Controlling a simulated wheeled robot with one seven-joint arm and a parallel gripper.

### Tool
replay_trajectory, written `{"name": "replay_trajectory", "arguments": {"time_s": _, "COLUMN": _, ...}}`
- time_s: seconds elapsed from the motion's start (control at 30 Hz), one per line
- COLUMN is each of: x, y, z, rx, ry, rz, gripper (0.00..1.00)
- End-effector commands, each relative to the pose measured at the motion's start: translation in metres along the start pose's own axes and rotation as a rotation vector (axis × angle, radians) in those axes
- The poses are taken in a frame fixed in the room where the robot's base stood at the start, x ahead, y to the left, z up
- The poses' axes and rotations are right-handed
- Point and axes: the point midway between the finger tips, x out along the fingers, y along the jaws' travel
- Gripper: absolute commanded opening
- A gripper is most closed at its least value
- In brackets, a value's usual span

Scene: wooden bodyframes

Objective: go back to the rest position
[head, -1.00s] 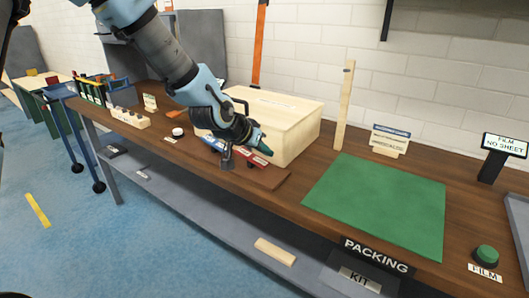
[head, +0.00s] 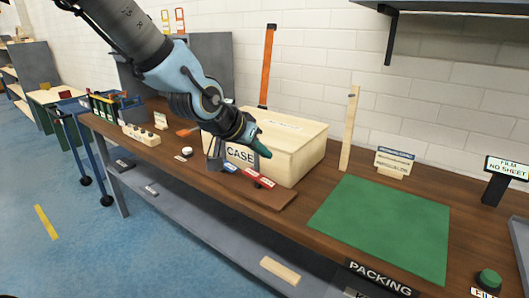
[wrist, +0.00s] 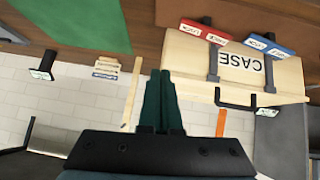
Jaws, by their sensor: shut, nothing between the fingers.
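My gripper (head: 262,150) is shut and empty, its green fingers pressed together in front of the wooden case (head: 295,160) in the head view. In the wrist view the shut fingers of my gripper (wrist: 160,80) point up the picture, with the case (wrist: 185,68) to their right. The case stands closed on the brown bench, its CASE label (head: 240,155) partly behind my gripper. A red block (wrist: 205,30) and a blue block (wrist: 268,45) with white labels lie at the case's front, by its dark straps.
A green mat (head: 385,225) lies flat and bare right of the case. A wooden post (head: 349,130), a small sign (head: 394,160) and a FILM button (head: 489,279) stand on the bench. A slotted wooden rack (head: 141,134) is at left. A shelf (head: 450,8) overhangs at upper right.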

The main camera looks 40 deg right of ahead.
Motion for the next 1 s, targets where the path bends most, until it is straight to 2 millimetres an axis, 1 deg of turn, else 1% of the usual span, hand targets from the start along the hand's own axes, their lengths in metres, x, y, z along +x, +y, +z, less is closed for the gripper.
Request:
{"name": "replay_trajectory", "arguments": {"time_s": 0.47, "x": 0.0, "y": 0.0, "z": 0.0, "rx": 0.0, "ry": -0.001, "rz": 0.0, "gripper": 0.0}}
{"name": "replay_trajectory", "arguments": {"time_s": 0.57, "x": -0.002, "y": -0.009, "z": 0.006, "rx": -0.013, "ry": -0.015, "rz": -0.019, "gripper": 0.0}}
{"name": "replay_trajectory", "arguments": {"time_s": 0.67, "x": -0.011, "y": -0.039, "z": 0.026, "rx": -0.06, "ry": -0.064, "rz": -0.079, "gripper": 0.0}}
{"name": "replay_trajectory", "arguments": {"time_s": 0.77, "x": -0.032, "y": -0.086, "z": 0.061, "rx": -0.148, "ry": -0.144, "rz": -0.178, "gripper": 0.0}}
{"name": "replay_trajectory", "arguments": {"time_s": 0.8, "x": -0.044, "y": -0.106, "z": 0.079, "rx": -0.194, "ry": -0.181, "rz": -0.223, "gripper": 0.0}}
{"name": "replay_trajectory", "arguments": {"time_s": 0.87, "x": -0.065, "y": -0.133, "z": 0.107, "rx": -0.272, "ry": -0.236, "rz": -0.289, "gripper": 0.0}}
{"name": "replay_trajectory", "arguments": {"time_s": 0.9, "x": -0.081, "y": -0.15, "z": 0.126, "rx": -0.328, "ry": -0.27, "rz": -0.332, "gripper": 0.0}}
{"name": "replay_trajectory", "arguments": {"time_s": 0.97, "x": -0.106, "y": -0.171, "z": 0.155, "rx": -0.419, "ry": -0.321, "rz": -0.393, "gripper": 0.0}}
{"name": "replay_trajectory", "arguments": {"time_s": 1.0, "x": -0.125, "y": -0.182, "z": 0.175, "rx": -0.485, "ry": -0.352, "rz": -0.432, "gripper": 0.0}}
